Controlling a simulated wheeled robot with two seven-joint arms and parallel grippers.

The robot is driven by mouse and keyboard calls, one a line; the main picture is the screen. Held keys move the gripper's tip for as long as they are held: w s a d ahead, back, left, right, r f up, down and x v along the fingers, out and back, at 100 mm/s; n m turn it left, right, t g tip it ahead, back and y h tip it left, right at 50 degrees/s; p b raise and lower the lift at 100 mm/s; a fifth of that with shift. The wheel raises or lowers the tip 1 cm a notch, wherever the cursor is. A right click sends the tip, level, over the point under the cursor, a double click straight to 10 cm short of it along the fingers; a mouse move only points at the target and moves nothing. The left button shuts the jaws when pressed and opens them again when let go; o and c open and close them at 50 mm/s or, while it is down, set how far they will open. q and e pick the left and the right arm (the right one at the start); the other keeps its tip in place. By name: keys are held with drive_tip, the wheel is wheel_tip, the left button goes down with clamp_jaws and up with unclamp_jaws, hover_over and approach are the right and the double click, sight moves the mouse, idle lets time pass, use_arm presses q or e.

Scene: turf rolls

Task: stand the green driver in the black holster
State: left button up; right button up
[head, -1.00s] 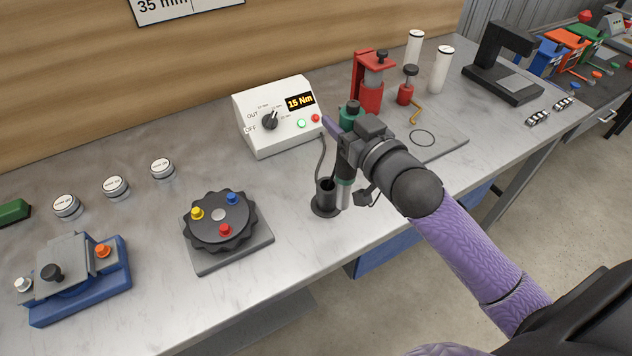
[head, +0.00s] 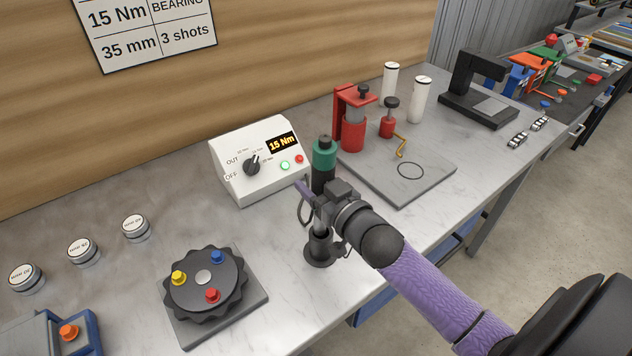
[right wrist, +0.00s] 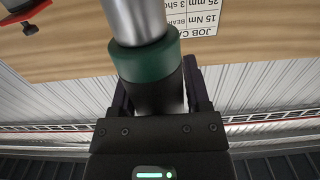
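The green driver (head: 323,155) has a green and black body and a silver shaft. It is upright in my right gripper (head: 318,203), which is shut on its black grip. In the right wrist view the black grip (right wrist: 158,95) sits between the fingers, with the green collar and silver shaft beyond. The black holster (head: 319,252) is a cup on a round base near the bench's front edge. The driver's lower end lines up with the holster mouth, partly hidden by my gripper; I cannot tell how far it is inside. My left gripper is not in view.
A white torque box (head: 228,178) reading 15 Nm stands behind left, its cable near the holster. A black rotary fixture (head: 205,285) is at left. A grey plate (head: 425,178) with a red press (head: 352,130) is at right. Bare bench lies between fixture and holster.

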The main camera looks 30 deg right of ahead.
drive_tip(key=o, duration=0.4)
drive_tip(key=shift+w+d+f, duration=0.15)
drive_tip(key=shift+w+f, duration=0.05)
drive_tip(key=shift+w, duration=0.3)
drive_tip(key=shift+s+r, duration=0.25)
drive_tip(key=s, duration=0.8)
drive_tip(key=s+d+p, duration=0.1)
drive_tip(key=s, duration=0.2)
drive_tip(key=shift+s+r, duration=0.1)
drive_tip(key=shift+s, duration=0.3)
